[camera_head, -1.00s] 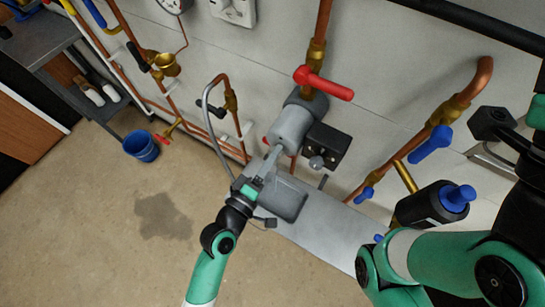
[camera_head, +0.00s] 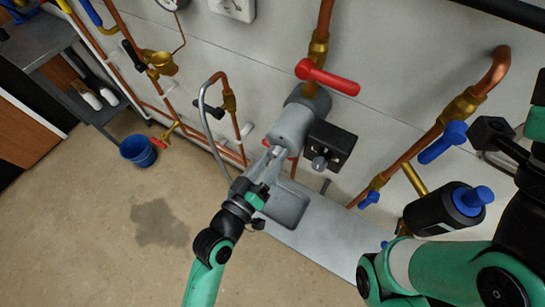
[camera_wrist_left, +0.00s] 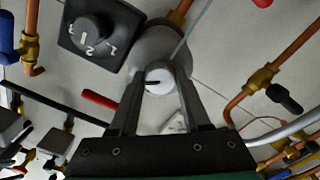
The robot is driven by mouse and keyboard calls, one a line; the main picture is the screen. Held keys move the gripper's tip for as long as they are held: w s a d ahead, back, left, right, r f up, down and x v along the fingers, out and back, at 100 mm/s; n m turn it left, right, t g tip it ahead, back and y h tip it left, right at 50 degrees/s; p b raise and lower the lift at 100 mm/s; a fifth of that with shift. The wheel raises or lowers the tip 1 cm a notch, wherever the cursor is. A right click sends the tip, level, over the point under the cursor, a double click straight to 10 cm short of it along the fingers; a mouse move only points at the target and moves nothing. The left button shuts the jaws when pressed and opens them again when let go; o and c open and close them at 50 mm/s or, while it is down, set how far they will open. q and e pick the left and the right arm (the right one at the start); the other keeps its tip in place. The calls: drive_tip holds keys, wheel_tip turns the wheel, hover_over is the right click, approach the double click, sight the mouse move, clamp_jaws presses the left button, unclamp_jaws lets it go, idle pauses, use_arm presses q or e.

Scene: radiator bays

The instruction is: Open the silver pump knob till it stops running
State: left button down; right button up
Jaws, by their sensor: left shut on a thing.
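The pump is a grey cylinder (camera_head: 292,122) on a copper pipe, with a black box (camera_head: 333,143) at its side. Its silver knob (camera_wrist_left: 158,80) is a pale round end with a dark slot, seen in the left wrist view. My left gripper (camera_wrist_left: 155,88) is shut on it, one finger on each side. In the head view my left gripper (camera_head: 272,157) reaches the pump's front end from below, and the fingers mostly hide the knob. The box carries a dial (camera_wrist_left: 88,28) marked with numbers. My right gripper (camera_head: 492,135) is partly in view at the right edge; its fingers are unclear.
A red lever (camera_head: 327,77) is just above the pump. Blue valve handles (camera_head: 442,143) and a black-and-blue unit (camera_head: 445,210) stand to the right. A grey hose (camera_head: 204,110) runs to the left.

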idle(0.4)
use_arm(q)
drive_tip(key=shift+c, duration=1.8)
unclamp_jaws()
drive_tip(key=v, duration=1.1)
drive_tip(key=shift+s+a+p, duration=0.15)
drive_tip(key=shift+s+p, duration=0.1)
drive_tip(key=shift+p, duration=0.05)
